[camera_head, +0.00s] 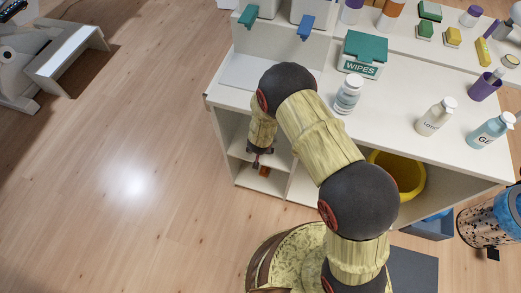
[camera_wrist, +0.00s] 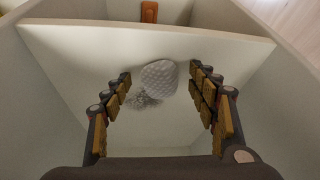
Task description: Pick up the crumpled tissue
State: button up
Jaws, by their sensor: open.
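A crumpled tissue (camera_wrist: 159,77), a pale grey-white ball with a dimpled surface, rests on a light shelf board (camera_wrist: 72,52) in the wrist view. A dark shadow lies to its left. My gripper (camera_wrist: 160,73) is open, with its segmented fingers to the left and right of the tissue. The tissue shows between the fingertips; I cannot tell whether either finger touches it. In the head view my gripper (camera_head: 261,160) is at the open front of the white cabinet's left compartment, and the tissue is hidden there.
Pale walls enclose the shelf in the wrist view. An orange-brown object (camera_wrist: 149,12) lies beyond the board's edge. The cabinet top (camera_head: 390,125) carries bottles and a green wipes box (camera_head: 363,53). A yellow bin (camera_head: 405,174) sits in the right compartment.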

jog(key=shift+c, duration=1.1)
jog(key=shift+s, duration=0.1)
jog(key=c, duration=1)
jog(key=shift+s+f, duration=0.1)
jog(key=shift+s, duration=0.05)
